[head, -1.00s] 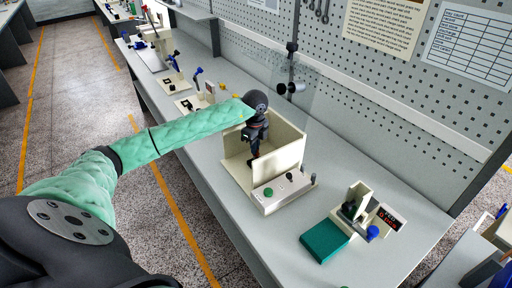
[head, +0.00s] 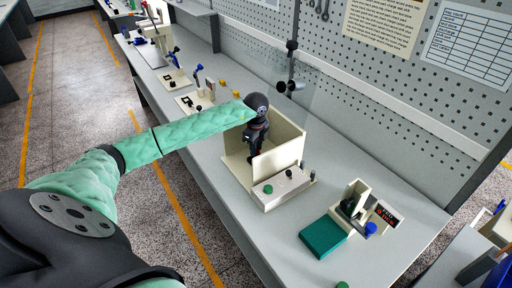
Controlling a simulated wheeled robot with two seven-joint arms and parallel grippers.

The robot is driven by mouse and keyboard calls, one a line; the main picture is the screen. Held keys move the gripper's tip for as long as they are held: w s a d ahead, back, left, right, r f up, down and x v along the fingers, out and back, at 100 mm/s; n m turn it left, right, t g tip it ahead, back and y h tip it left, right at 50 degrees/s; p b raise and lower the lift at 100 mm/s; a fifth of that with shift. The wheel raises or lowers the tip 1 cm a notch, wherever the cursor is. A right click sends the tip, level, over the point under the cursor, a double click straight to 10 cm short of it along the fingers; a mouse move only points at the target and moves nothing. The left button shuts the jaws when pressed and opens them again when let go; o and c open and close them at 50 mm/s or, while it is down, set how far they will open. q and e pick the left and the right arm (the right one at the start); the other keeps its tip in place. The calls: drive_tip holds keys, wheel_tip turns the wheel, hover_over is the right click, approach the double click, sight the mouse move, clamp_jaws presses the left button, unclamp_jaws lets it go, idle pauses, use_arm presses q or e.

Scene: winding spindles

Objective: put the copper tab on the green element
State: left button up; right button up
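My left arm reaches in from the left, and my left gripper (head: 252,158) points down inside an open cream box (head: 283,150) on the bench. Its fingers are small and dark, and I cannot tell whether they are open or shut or hold anything. I cannot make out a copper tab; the gripper and box walls hide part of the box floor. No green element can be made out in the box. A green button (head: 268,189) sits on the box's front panel. My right gripper is not in view.
A teal block (head: 323,238) lies right of the box, beside a cream device with a red-lit display (head: 387,216). A clear pane stands behind the box. Small fixtures (head: 196,101) line the bench further back. Bare bench (head: 380,268) shows at front right.

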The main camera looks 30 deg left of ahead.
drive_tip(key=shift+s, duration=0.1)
